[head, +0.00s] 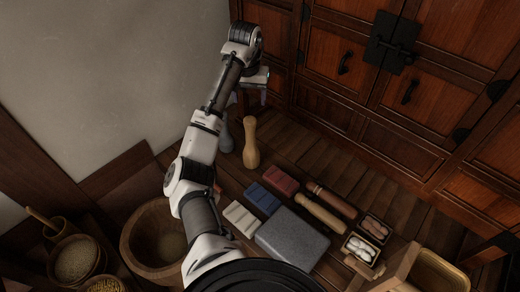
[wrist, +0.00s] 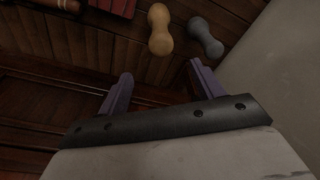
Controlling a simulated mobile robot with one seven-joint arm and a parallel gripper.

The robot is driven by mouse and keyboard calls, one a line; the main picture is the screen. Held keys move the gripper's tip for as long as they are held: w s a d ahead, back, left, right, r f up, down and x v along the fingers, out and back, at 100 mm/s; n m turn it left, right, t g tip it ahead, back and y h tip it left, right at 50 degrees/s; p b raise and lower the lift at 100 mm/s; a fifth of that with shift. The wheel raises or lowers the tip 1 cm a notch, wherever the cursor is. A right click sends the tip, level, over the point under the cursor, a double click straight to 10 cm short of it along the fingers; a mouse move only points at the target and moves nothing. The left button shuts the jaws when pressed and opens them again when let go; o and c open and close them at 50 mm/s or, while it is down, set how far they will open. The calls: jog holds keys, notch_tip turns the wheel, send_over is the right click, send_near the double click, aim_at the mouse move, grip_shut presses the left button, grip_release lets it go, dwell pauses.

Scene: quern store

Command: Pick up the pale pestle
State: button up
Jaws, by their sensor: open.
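The pale pestle (head: 250,143) is a light wooden, waisted piece on the floorboards, right of a grey piece of similar shape (head: 225,134). In the wrist view the pale pestle (wrist: 160,30) is at the top middle, beyond the fingertips, with the grey one (wrist: 206,37) to its right. My gripper (head: 252,97) is at the end of the raised arm, toward the cabinet, apart from the pestle. In the wrist view my gripper (wrist: 162,82) has its two fingers wide apart with nothing between them. My arm partly covers the grey piece in the head view.
A wooden cabinet (head: 340,95) closes the far side and a plain wall (head: 90,70) the left. A grey stone block (head: 292,240), coloured blocks (head: 281,180) and wooden rollers (head: 321,214) lie right of the pestle. A large wooden bowl (head: 133,243) stands front left.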

aim_at(250, 120)
jog(key=f, duration=0.5)
jog(key=f+b, duration=0.1)
jog(key=f, duration=0.2)
jog(key=shift+w, duration=0.35)
jog(key=shift+w+f, duration=0.15)
jog(key=shift+f, duration=2.55)
jog(key=shift+c, duration=0.4)
jog(key=shift+r, duration=0.1)
jog(key=c, duration=1.2)
